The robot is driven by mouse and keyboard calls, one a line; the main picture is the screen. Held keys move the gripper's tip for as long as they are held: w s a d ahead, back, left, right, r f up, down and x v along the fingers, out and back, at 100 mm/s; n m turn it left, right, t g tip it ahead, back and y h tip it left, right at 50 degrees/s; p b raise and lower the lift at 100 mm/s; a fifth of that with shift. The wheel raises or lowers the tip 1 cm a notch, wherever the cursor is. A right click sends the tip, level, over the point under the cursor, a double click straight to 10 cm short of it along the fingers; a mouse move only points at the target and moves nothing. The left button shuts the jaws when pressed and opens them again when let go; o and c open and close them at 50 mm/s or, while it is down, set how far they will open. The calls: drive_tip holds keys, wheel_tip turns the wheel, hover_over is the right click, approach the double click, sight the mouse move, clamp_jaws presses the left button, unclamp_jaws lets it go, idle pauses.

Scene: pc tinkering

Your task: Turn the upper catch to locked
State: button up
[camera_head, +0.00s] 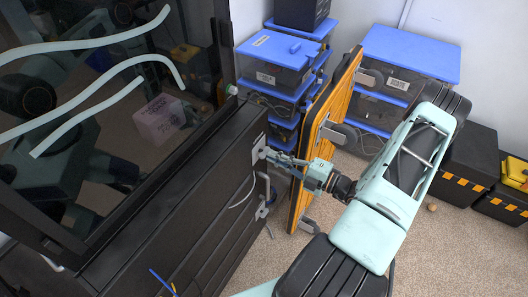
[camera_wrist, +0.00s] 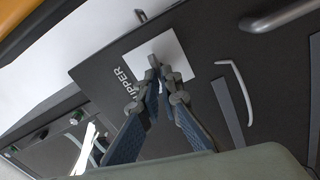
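The upper catch is a small grey lever on a square white plate, on the front of a black case (camera_head: 205,190). The plate shows in the head view (camera_head: 259,149) and in the wrist view (camera_wrist: 175,42), beside partly covered lettering that ends in "PPER". My gripper (camera_head: 270,154) reaches the plate from the right. In the wrist view its fingertips (camera_wrist: 160,76) are close together at the grey lever (camera_wrist: 154,61), one on each side. The fingers hide part of the lever, so its exact angle is hard to read.
A light bar handle (camera_head: 266,186) and a lower catch (camera_head: 262,209) sit below the upper catch. The handle also shows in the wrist view (camera_wrist: 237,88). Blue-lidded boxes (camera_head: 408,52) stand farther back.

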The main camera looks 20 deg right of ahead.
drive_tip(key=o, duration=0.4)
drive_tip(key=shift+c, duration=0.2)
drive_tip(key=shift+d, duration=0.1)
drive_tip(key=shift+v, duration=2.95)
